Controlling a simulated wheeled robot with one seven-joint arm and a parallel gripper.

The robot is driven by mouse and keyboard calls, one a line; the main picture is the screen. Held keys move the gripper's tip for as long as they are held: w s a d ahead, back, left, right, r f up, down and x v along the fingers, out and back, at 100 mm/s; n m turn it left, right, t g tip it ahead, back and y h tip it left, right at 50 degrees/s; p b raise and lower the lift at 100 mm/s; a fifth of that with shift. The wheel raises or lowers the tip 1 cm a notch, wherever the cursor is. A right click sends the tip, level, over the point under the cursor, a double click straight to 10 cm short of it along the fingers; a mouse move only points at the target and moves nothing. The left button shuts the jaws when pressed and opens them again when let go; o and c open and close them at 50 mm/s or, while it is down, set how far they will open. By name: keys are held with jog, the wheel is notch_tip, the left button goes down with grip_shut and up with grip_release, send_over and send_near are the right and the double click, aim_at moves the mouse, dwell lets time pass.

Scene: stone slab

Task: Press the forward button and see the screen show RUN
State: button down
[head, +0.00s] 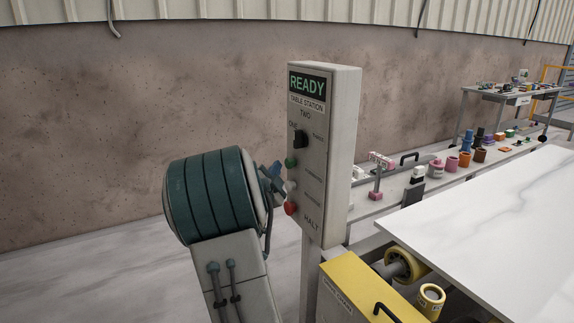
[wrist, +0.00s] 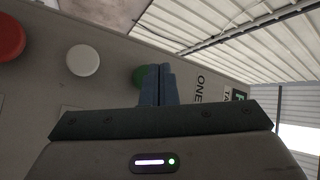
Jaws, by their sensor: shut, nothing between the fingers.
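The grey control box (head: 325,150) stands upright on a post, and its screen (head: 307,84) shows READY. Down its face are a black knob (head: 299,137), a green button (head: 291,162), a white button (head: 291,187) and a red button (head: 291,208) marked HALT. The small labels beside the green and white buttons are unreadable. My gripper (head: 276,168) is shut and empty in front of the face. In the wrist view its blue fingertips (wrist: 159,72) partly cover the green button (wrist: 138,76); the white button (wrist: 83,60) is clear to their left. Contact cannot be told.
A white slab (head: 490,215) lies at the right, beside a yellow housing (head: 350,290) with rollers. A bench behind holds several coloured parts (head: 465,160). A cart (head: 510,97) stands farther back. The floor left of the box is clear.

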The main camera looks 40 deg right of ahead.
jog(key=shift+d+b, duration=0.2)
jog(key=shift+b, duration=0.25)
jog(key=shift+s+d, duration=0.1)
jog(key=shift+d, duration=0.1)
jog(key=shift+s+d+b, duration=0.15)
jog(key=shift+d+b, duration=0.45)
jog(key=shift+b, duration=0.15)
dwell(1.0)
jog(key=shift+a, duration=0.1)
jog(key=shift+w+a+b, duration=0.2)
jog(key=shift+a+b, duration=0.1)
jog(key=shift+a, duration=0.6)
jog(key=shift+w+a+b, duration=0.15)
jog(key=shift+w+a, duration=0.05)
jog(key=shift+a, duration=0.6)
jog(key=shift+w+a+b, duration=0.1)
jog(key=shift+w+a, duration=0.1)
jog(key=shift+a, duration=0.6)
jog(key=shift+w+a+b, duration=0.15)
jog(key=shift+w+a, duration=0.05)
jog(key=shift+a, duration=0.6)
